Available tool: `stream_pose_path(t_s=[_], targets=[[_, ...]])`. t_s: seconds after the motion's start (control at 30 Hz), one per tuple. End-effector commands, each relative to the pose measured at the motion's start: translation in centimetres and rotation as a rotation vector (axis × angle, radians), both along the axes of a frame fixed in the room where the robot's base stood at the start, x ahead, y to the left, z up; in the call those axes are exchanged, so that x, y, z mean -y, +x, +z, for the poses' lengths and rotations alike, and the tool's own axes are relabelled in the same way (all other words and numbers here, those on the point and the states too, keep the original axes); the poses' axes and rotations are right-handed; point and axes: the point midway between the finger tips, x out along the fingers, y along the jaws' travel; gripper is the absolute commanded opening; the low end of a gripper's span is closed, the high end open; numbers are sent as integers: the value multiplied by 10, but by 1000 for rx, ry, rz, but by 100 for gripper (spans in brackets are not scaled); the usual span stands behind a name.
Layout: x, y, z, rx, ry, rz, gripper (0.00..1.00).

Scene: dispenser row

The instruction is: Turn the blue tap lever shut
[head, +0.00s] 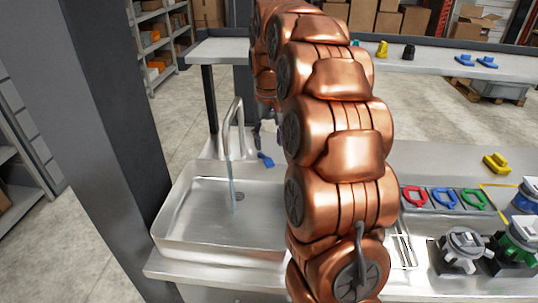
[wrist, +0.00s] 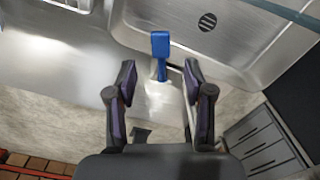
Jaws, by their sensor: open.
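The blue tap lever (head: 265,159) sits on the sink's back ledge, right of the curved metal tap (head: 239,112). A thin stream of water (head: 234,192) runs from the spout into the steel sink (head: 180,232). In the wrist view the blue lever (wrist: 160,45) stands just beyond the fingertips, roughly centred between them. My gripper (wrist: 158,75) is open and empty, its two dark fingers apart on either side of the lever's line. In the head view my copper arm hides most of the gripper; contact with the lever cannot be seen.
Right of my arm, a tray holds red, blue and green rings (head: 445,198). Dark-based valve-like units (head: 462,250) stand at the front right. A yellow piece (head: 496,163) lies behind them. A dark pillar (head: 95,130) rises left of the sink. A back table (head: 440,60) carries small coloured parts.

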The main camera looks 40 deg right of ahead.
Motion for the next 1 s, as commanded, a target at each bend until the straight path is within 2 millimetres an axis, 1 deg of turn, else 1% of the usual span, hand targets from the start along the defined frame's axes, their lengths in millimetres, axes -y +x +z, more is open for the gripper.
stream_pose_path(t_s=[0.3,0.5,0.7,0.93,0.97,1.0], targets=[[0,-2,-36,-5,2,-1,52],[1,-1,-53,-2,1,-3,52],[2,-1,-60,0,0,-4,52],[2,-1,-61,1,0,-4,52],[2,-1,-61,1,0,-4,50],[2,-1,-61,1,0,-4,46]])
